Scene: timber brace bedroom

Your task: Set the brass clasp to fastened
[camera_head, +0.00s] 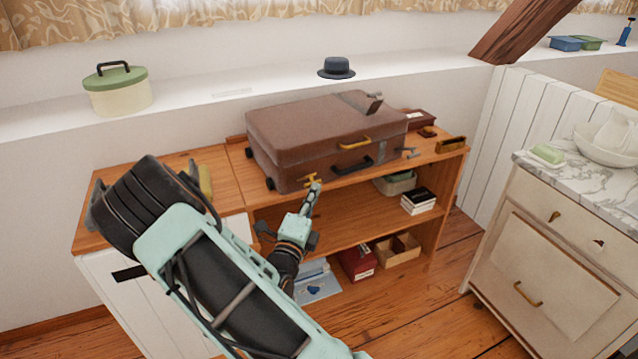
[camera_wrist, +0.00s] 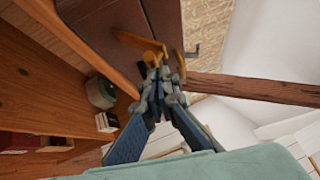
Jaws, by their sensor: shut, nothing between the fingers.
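A closed brown suitcase (camera_head: 300,133) lies on the wooden shelf unit. A small brass clasp (camera_head: 312,179) is at the lower left of its front. My gripper (camera_head: 315,188) is shut and empty, its tips right at this clasp; I cannot tell whether they touch. In the wrist view, brass parts show just beyond my shut gripper (camera_wrist: 157,62): a long piece (camera_wrist: 138,42) and an upright one (camera_wrist: 181,63). The fingers partly hide the clasp, and whether it is fastened is unclear.
The suitcase front also has a brass bar (camera_head: 354,144), a black handle (camera_head: 352,167) and a grey fitting (camera_head: 410,153) at right. The lower shelf (camera_head: 340,216) holds boxes. A dark hat (camera_head: 336,68) and a lidded pot (camera_head: 118,90) stand on the ledge. A drawer cabinet (camera_head: 535,265) stands at right.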

